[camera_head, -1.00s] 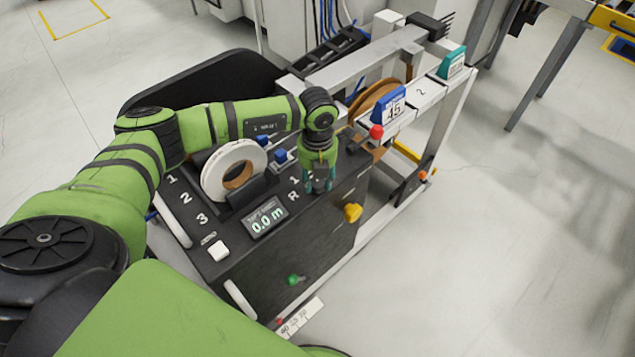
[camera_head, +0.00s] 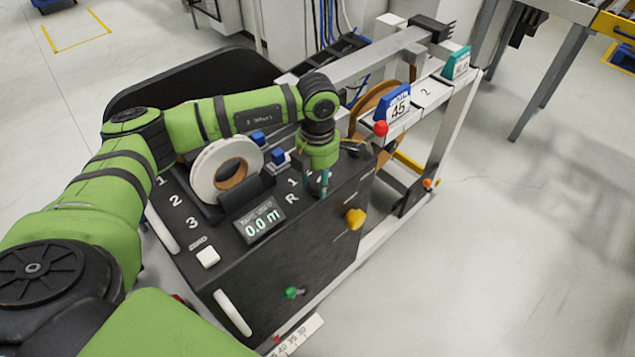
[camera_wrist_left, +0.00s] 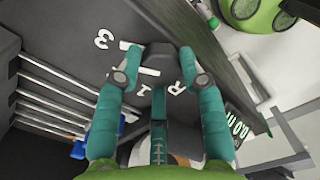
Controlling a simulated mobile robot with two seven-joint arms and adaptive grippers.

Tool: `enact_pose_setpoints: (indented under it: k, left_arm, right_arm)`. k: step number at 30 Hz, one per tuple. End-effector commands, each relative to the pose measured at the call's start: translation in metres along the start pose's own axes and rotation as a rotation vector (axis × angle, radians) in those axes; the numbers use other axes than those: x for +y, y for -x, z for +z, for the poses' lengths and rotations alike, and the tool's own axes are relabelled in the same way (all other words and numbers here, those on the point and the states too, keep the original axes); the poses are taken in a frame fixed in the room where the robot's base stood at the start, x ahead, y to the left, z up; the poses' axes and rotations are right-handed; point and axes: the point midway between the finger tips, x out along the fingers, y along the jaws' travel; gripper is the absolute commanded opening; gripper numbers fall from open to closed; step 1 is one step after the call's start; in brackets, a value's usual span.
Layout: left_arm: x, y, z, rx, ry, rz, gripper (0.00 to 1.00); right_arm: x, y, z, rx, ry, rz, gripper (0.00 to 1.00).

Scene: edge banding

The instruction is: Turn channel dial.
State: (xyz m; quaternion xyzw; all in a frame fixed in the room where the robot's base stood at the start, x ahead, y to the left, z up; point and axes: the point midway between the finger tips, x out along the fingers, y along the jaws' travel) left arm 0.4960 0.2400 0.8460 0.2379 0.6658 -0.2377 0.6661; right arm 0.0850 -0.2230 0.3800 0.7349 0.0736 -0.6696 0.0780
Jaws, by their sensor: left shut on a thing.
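The channel dial (camera_wrist_left: 159,58) is a dark knob on the black top of the machine, among white marks such as 3, 1 and R. In the left wrist view it sits between the teal fingertips of my left gripper (camera_wrist_left: 161,78), which is shut on it. In the head view my left gripper (camera_head: 322,190) points down at the machine top beside the white R, and it hides the dial there. Which mark the dial points to is hard to tell. My right gripper is in neither view.
A white tape roll (camera_head: 212,165) and a display (camera_head: 262,222) reading 0.0 m are left of the gripper. A red ball knob (camera_head: 381,128) is to the right.

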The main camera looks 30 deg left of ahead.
Motion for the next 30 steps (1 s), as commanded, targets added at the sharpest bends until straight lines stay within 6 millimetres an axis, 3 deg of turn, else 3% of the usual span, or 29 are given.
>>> enact_pose_setpoints:
  k: [20, 21, 22, 30]
  left_arm:
    - [-0.0006, -0.0004, -0.0004, 0.002, -0.061, -0.002, 0.07]
    - [-0.0007, -0.0004, -0.0004, 0.002, -0.061, -0.002, 0.52]
    - [-0.0006, -0.0004, -0.0004, 0.002, -0.06, -0.002, 0.64]
    - [-0.0004, -0.0002, -0.0001, 0.001, -0.059, -0.001, 0.64]
  right_arm:
    - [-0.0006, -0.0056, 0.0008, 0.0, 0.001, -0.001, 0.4]
    - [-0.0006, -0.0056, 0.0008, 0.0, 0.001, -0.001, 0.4]
    - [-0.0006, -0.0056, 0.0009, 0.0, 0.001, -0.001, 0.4]
    - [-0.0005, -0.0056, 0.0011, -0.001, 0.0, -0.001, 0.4]
